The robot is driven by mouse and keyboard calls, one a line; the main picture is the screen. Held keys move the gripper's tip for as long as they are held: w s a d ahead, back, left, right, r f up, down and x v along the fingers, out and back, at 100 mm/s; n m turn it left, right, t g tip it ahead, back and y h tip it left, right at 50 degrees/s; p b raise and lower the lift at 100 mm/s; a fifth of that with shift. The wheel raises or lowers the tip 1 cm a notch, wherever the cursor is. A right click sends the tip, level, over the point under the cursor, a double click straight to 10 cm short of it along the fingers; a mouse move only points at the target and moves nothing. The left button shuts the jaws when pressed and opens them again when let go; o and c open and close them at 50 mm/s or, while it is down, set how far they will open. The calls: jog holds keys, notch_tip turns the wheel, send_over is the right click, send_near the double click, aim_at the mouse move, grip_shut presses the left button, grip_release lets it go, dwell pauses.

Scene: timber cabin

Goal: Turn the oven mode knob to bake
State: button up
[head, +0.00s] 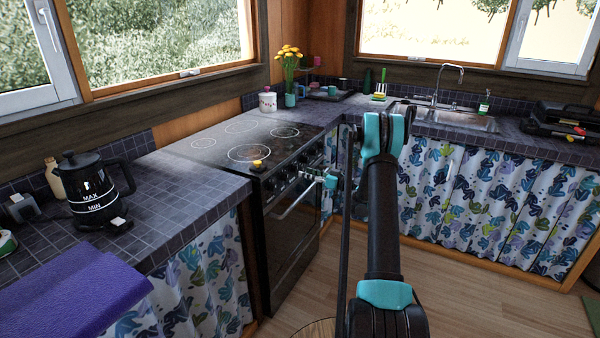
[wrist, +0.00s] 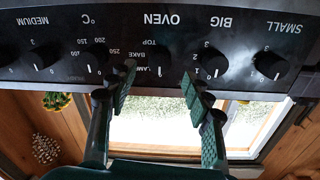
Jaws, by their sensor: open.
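The oven mode knob (wrist: 160,58) is black, on the dark front panel under the word OVEN, which appears upside down in the wrist view. BAKE, TOP and LAMP are printed to its left in that picture. Its small white mark sits at the knob's lower edge, near LAMP. My gripper (wrist: 158,86) is open and empty, with one finger on each side of this knob in the picture; I cannot tell whether either finger touches it. In the head view my gripper (head: 326,181) is at the front of the stove (head: 290,240); this knob cannot be singled out there.
The temperature knob (wrist: 95,68) and the BIG burner knob (wrist: 213,60) sit close on either side, near the fingers. A yellow object (head: 257,165) lies on the stovetop's front edge. A black kettle (head: 92,185) stands on the left counter.

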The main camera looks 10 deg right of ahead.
aim_at(297, 170)
jog(key=shift+x, duration=2.25)
grip_shut()
